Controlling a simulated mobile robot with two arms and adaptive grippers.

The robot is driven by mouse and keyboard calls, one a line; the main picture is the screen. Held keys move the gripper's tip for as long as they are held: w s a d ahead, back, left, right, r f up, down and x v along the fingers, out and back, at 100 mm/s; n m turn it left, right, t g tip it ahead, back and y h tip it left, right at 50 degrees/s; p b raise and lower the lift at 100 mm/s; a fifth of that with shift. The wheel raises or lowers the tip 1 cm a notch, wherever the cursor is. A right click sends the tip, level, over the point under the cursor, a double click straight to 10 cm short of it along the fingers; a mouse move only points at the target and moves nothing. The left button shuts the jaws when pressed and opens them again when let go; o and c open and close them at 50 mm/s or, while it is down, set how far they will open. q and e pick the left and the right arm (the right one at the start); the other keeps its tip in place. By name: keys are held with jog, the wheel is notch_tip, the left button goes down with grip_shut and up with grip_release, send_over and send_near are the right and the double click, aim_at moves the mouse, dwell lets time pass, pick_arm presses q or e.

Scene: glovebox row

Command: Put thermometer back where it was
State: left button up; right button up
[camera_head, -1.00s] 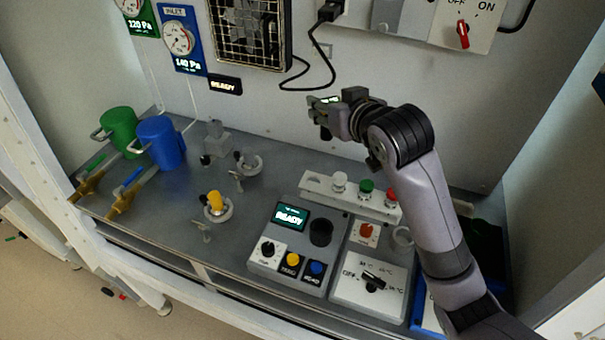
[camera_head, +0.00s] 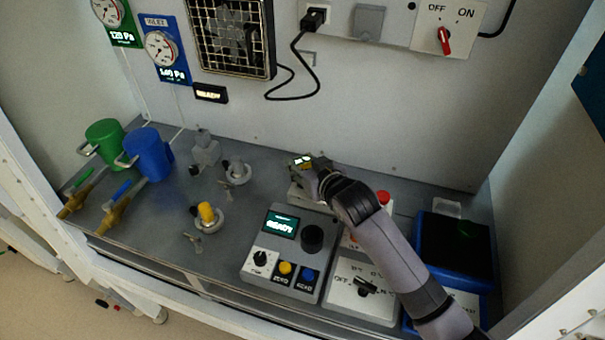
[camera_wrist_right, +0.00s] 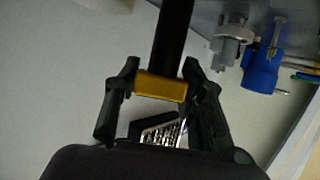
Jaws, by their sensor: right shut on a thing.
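My right gripper (camera_head: 303,163) is shut on the thermometer (camera_wrist_right: 160,86), above the back of the bench. In the right wrist view the thermometer is a yellow body between the two fingers, with a dark rod running from it to the top edge of the picture. In the head view a small lit patch shows at the fingertips; its reading is too small to make out. The lower end of the thermometer is hidden in the head view. My left gripper is not in view.
A grey console (camera_head: 279,269) with a round black knob or cup stands in front. Ring holders (camera_head: 236,172), a blue mug (camera_head: 150,157) and a green mug (camera_head: 105,137) stand left. A pale rail lies under my arm.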

notch_tip(320, 180, down, 4)
jog(key=shift+r, duration=0.15)
jog(key=shift+f, duration=0.3)
jog(key=shift+f, duration=0.1)
jog(key=o, duration=1.2)
jog(key=shift+c, duration=0.2)
jog(key=shift+s, duration=0.1)
jog(key=v, duration=0.6)
jog(key=b+v, duration=0.1)
jog(key=v, duration=0.5)
jog(key=shift+r, duration=0.25)
